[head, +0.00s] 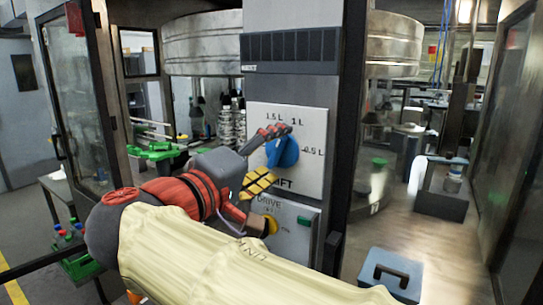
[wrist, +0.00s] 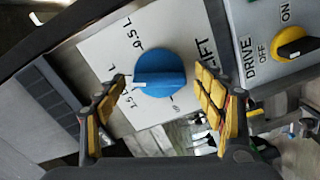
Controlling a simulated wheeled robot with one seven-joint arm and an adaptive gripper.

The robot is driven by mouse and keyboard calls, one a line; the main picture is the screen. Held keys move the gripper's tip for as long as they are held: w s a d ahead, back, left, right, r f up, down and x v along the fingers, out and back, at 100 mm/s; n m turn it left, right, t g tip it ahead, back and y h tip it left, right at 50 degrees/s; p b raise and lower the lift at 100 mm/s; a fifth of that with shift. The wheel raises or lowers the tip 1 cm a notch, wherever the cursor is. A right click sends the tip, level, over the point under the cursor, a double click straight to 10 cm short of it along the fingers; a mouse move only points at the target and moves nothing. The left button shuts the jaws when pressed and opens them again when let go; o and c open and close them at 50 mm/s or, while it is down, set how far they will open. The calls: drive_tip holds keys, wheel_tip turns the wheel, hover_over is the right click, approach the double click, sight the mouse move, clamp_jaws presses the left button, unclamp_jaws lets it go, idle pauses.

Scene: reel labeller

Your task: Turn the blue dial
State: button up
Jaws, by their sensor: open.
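The blue dial (head: 284,152) sits on a white panel (head: 313,122) marked 1.5 L, 1 L and 0.5 L in the head view. In the wrist view the dial (wrist: 160,74) shows face-on, and its white mark points left, roughly toward the 1 L label. My gripper (head: 270,157) is open in front of the panel, its fingers above and below the dial in the head view. In the wrist view my gripper (wrist: 160,78) has one finger on each side of the dial, with gaps between. Whether the fingertips reach the dial's depth I cannot tell.
Just below is a DRIVE panel (head: 304,218) with a yellow and black switch (wrist: 291,43), marked OFF and ON. A dark vent (head: 290,45) is above the dial panel. A dark post (head: 348,120) stands close on the right. A blue box (head: 390,272) sits lower right.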

drive_tip(key=v, duration=1.2)
